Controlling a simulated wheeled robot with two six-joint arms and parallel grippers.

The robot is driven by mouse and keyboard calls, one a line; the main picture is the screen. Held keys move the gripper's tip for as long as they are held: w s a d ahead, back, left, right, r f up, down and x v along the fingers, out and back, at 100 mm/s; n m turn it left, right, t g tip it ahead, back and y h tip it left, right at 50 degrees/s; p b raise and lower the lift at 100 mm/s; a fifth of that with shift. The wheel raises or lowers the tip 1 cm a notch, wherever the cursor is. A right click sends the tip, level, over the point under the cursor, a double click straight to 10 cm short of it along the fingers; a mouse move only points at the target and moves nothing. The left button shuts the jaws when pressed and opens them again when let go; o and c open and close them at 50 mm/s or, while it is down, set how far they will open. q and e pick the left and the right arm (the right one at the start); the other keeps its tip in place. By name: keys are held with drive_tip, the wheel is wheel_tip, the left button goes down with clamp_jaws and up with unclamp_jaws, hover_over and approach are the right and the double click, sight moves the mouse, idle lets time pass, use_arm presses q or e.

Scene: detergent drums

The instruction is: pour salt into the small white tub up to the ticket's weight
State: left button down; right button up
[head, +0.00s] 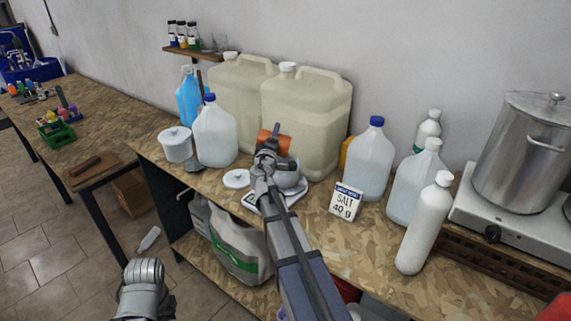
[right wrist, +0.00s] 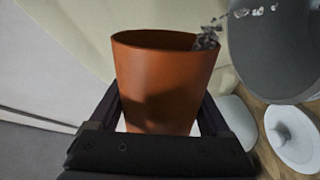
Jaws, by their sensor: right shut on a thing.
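My right gripper (head: 268,150) is shut on an orange-brown cup (right wrist: 165,85), which also shows in the head view (head: 283,142), tilted. Grey grains (right wrist: 208,38) sit at the cup's rim and others are in the air to its right, beside the grey mouth of a round tub (right wrist: 280,55). In the head view this tub (head: 287,179), pale grey-white, stands on a white scale (head: 290,198), partly hidden by my gripper. Its fill and the scale's reading are not visible. A ticket (head: 346,202) reads "SALT 40 g". My left gripper (head: 142,272) is low at left, empty; its jaw opening is unclear.
A white lid (head: 236,178) lies left of the scale. A lidded white pot (head: 176,145) and a blue-capped jug (head: 215,135) stand further left. Big beige drums (head: 305,115) stand behind. Several white bottles and jugs and a steel pot (head: 520,150) are at right.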

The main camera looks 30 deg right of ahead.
idle(0.8)
drive_tip(key=n, duration=0.2)
drive_tip(key=w+a+f+n+b, duration=0.1)
drive_tip(key=n, duration=0.1)
drive_tip(key=shift+a, duration=0.15)
drive_tip(key=shift+f, duration=0.15)
drive_tip(key=shift+n, duration=0.3)
